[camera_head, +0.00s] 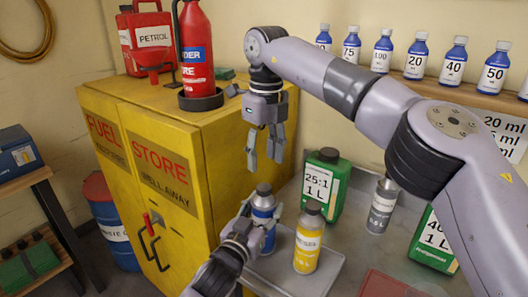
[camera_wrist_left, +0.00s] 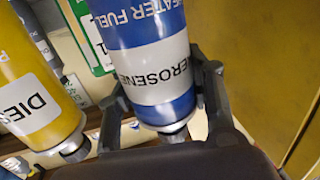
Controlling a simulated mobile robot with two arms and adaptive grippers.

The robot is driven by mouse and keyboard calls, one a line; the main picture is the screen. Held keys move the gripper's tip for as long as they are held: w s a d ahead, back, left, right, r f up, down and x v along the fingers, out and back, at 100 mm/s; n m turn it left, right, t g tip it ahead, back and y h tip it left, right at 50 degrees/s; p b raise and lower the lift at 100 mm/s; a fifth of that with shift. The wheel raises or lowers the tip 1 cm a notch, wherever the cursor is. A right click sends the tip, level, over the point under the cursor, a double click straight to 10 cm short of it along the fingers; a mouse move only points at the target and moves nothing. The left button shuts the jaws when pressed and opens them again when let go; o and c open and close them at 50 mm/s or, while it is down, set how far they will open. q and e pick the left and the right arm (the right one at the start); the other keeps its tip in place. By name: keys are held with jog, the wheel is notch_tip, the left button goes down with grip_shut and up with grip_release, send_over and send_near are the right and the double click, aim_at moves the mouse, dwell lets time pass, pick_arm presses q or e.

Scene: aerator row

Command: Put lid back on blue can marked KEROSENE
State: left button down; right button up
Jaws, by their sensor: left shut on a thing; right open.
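The blue can (camera_head: 264,225) stands in front of the yellow cabinet, at the left of the metal tray. Its white band reads KEROSENE in the left wrist view (camera_wrist_left: 160,75). A grey lid (camera_head: 264,189) shows on its top in the head view; I cannot tell how tightly it sits. My left gripper (camera_head: 259,222) is shut on the can, one finger on each side, and partly covers it. My right gripper (camera_head: 272,151) is open and empty, pointing down above the can and apart from the lid.
A yellow diesel can (camera_head: 308,240) stands close to the right of the blue can on the metal tray (camera_head: 326,278). A green 25:1 bottle (camera_head: 325,185) is behind it. The yellow cabinet (camera_head: 215,150) is close on the left. A grey bottle (camera_head: 382,207) stands farther right.

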aim_at(264, 187)
jog(key=n, duration=0.6)
jog(key=shift+r+n, duration=0.3)
jog(key=shift+n, duration=0.1)
jog(key=shift+f, duration=0.1)
jog(key=shift+f, duration=3.95)
jog(key=shift+c, duration=0.2)
grip_shut()
jog(key=shift+o, duration=0.8)
grip_release()
